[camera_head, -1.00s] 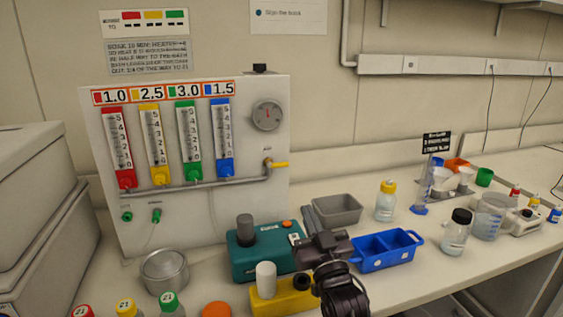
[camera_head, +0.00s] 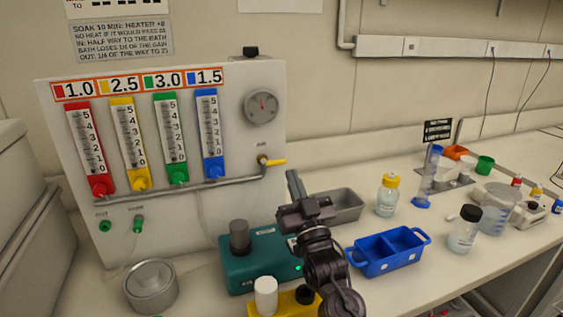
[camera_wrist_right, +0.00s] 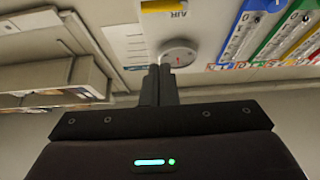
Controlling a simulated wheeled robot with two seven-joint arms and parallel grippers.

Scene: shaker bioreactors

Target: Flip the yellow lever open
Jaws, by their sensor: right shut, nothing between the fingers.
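The yellow lever (camera_head: 275,162) sits on a brass valve labelled AIR, on the right side of the white gas panel. It points to the right, roughly horizontal. The right wrist view looks at the panel upside down, with the yellow lever (camera_wrist_right: 164,6) at its top edge. My right gripper (camera_head: 292,178) is shut and empty, fingers pointing up, slightly below and right of the lever in the head view. I see a gap between fingertips and lever in both views. My left gripper is not in view.
The white panel (camera_head: 65,130) carries several coloured flow tubes, a pipe (camera_head: 150,195) and a round gauge (camera_head: 262,106). Below are a teal device (camera_head: 240,277), a grey tray (camera_head: 345,203) and a blue tray (camera_head: 425,262). Bottles stand farther right.

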